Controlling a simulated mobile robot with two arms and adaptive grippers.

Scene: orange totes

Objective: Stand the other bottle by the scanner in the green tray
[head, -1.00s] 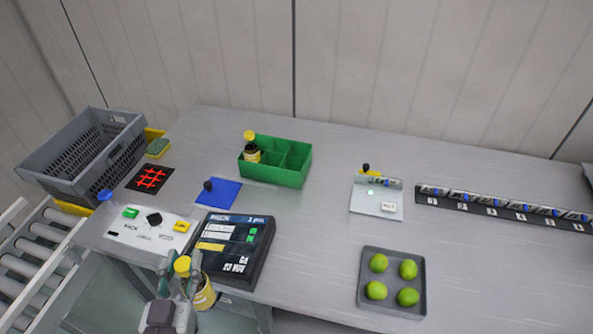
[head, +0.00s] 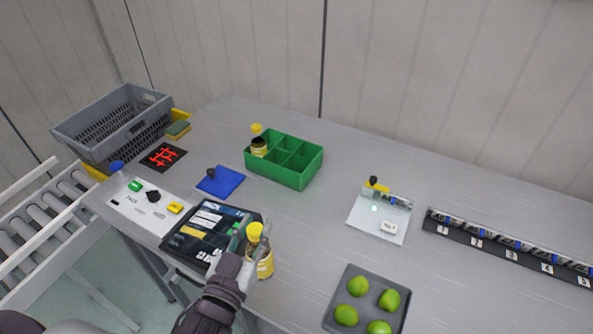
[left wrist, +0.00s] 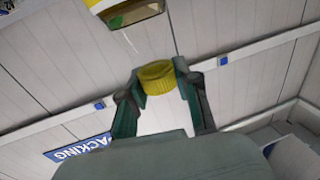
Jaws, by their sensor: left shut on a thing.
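My left gripper (head: 246,240) is shut on the yellow cap of a bottle (head: 265,266) with a yellowish label. The bottle is nearly upright beside the dark screen's near right corner, at the table's front edge. In the left wrist view the fingers (left wrist: 158,88) close on the ribbed yellow cap (left wrist: 157,76); the bottle's body is hidden there. The green tray (head: 297,180) stands farther back, divided into compartments. Another yellow-capped bottle (head: 258,145) stands in its back left compartment; the other visible compartments look empty. A black pad with a red grid (head: 163,156), apparently the scanner, lies left. My right gripper is out of view.
A dark touch screen (head: 208,236), a button panel (head: 146,205) and a blue pad with a black knob (head: 222,183) lie left of my gripper. A grey tray with limes (head: 341,320) is at right front.

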